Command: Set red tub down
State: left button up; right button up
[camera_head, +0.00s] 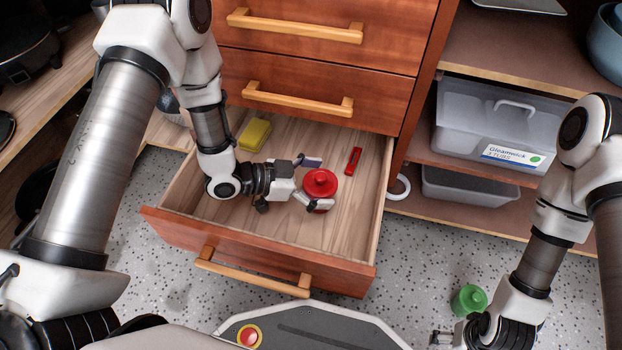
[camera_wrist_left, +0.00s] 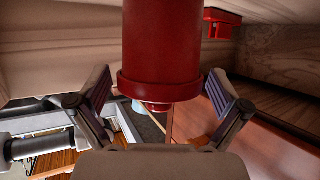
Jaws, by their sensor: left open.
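The red tub (camera_head: 320,185), with a round knobbed lid, stands in the open wooden drawer (camera_head: 262,250), right of its middle. It also fills the upper middle of the left wrist view (camera_wrist_left: 162,45). My left gripper (camera_head: 316,182) is open, its two fingers spread on either side of the tub. In the wrist view, gaps show between the fingers and the tub. The tub's base is hidden in the head view. My right gripper (camera_head: 441,338) is low at the right, partly cut off and too small to read.
A yellow sponge (camera_head: 254,134) and a small red item (camera_head: 353,160) lie in the drawer. A green tub (camera_head: 469,299) is beside my right arm. A clear lidded box (camera_head: 480,120) sits on the right shelf. Bare drawer floor shows in front of the red tub.

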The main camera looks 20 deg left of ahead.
pick_arm(q)
jog(key=p+v, duration=0.6)
jog(key=v, duration=0.6)
